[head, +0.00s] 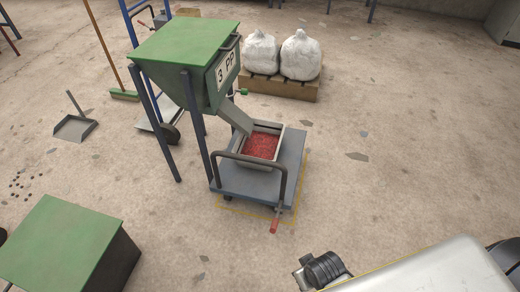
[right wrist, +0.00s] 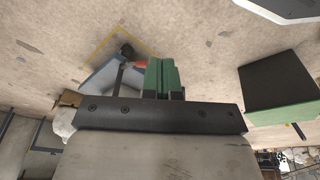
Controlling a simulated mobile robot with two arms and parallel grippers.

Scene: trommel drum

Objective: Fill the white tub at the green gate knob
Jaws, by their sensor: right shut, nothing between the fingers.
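The white tub (head: 249,153) stands on the cart under the hopper's chute (head: 236,117), with red granules (head: 262,146) in it up to near the rim. The green gate knob (head: 243,92) sticks out at the right of the hopper's lower end, with no gripper near it. My right gripper (right wrist: 161,62) shows only in the right wrist view, shut and empty, its green fingers pressed together. Behind it the blue-grey cart deck (right wrist: 100,80) shows, apart from the fingers. Tub and knob cannot be made out in that view. My left gripper is not in view.
The cart (head: 254,184) has a dark handle and a red pedal (head: 274,226). White bags (head: 300,55) stand behind on a pallet. A green-topped box (head: 60,240) stands front left.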

